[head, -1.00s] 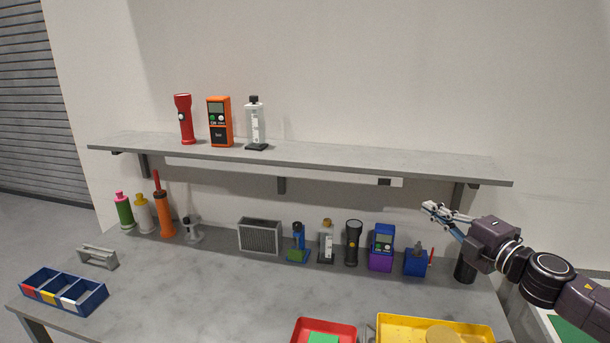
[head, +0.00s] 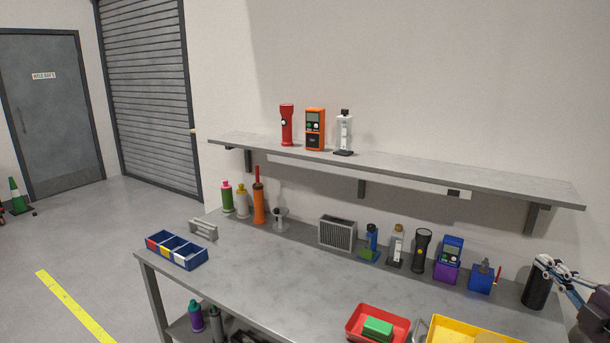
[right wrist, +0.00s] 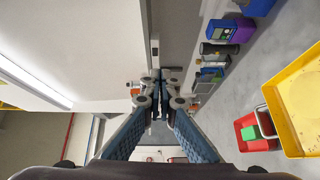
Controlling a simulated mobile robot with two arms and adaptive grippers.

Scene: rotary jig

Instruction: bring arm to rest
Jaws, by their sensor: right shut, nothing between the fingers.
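My right gripper (head: 558,276) is at the right edge of the head view, above the right end of the grey workbench (head: 290,262). In the right wrist view its two fingers (right wrist: 161,82) meet at the tips, shut with nothing between them. It is in front of a black cylinder (head: 536,288) and apart from the shelf (head: 400,178). My left gripper is in neither view.
A red tray (head: 354,335) with a green block (head: 378,328) and a yellow tray (head: 436,322) lie at the bench front. Bottles, a black flashlight (head: 421,250) and meters line the back. A blue divided bin (head: 190,262) stands left. The bench middle is clear.

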